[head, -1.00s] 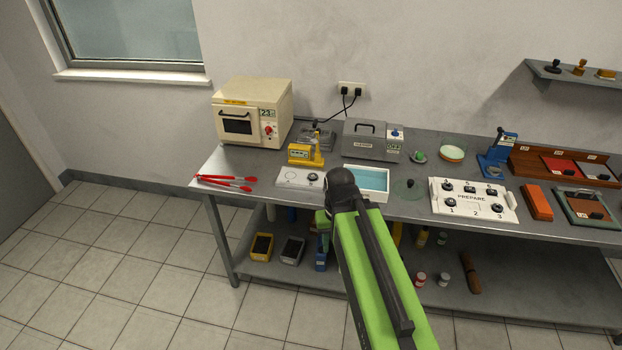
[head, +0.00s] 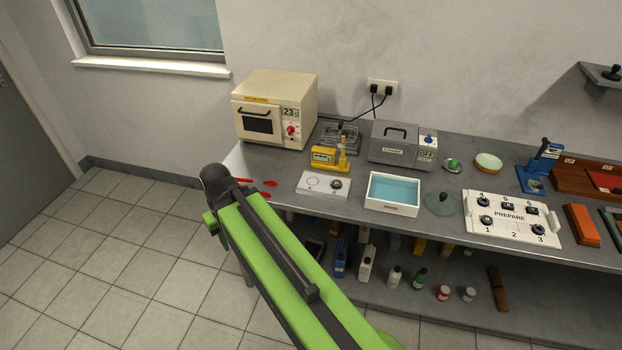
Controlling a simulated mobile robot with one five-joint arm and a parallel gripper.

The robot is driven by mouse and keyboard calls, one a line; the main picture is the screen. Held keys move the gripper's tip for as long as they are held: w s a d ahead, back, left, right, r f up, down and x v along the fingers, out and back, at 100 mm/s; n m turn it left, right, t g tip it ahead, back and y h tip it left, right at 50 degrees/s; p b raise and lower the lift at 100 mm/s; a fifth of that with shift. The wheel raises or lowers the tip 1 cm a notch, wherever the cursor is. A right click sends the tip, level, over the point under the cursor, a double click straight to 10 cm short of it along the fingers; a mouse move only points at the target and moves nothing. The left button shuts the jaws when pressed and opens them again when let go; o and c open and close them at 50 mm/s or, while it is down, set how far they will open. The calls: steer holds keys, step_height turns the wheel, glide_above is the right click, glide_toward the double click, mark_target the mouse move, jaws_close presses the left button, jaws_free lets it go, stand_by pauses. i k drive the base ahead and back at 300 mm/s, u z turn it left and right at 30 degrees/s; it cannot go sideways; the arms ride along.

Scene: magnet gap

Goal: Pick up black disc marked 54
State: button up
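No number 54 can be read on any dark piece. A small dark round piece (head: 336,184) sits on the right of the white plate (head: 312,193), near the bench's front edge. Several more dark round pieces, one at the front left (head: 486,220), sit on the white PREPARE board (head: 512,228). Another dark piece (head: 442,197) is on a greenish round pad. My green arm reaches up the middle-left of the view and ends at a dark joint in front of the bench's left end. My gripper does not show.
A cream oven (head: 275,108) stands at the bench's back left. A yellow device (head: 328,157), a tray of blue liquid (head: 392,191) and a grey case (head: 393,147) crowd the middle. Red tongs (head: 262,194) are partly hidden behind my arm. Floor at left is clear.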

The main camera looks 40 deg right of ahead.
mark_target(336, 184)
steer(key=u, duration=0.2)
steer(key=i, duration=0.85)
steer(key=z, duration=0.1)
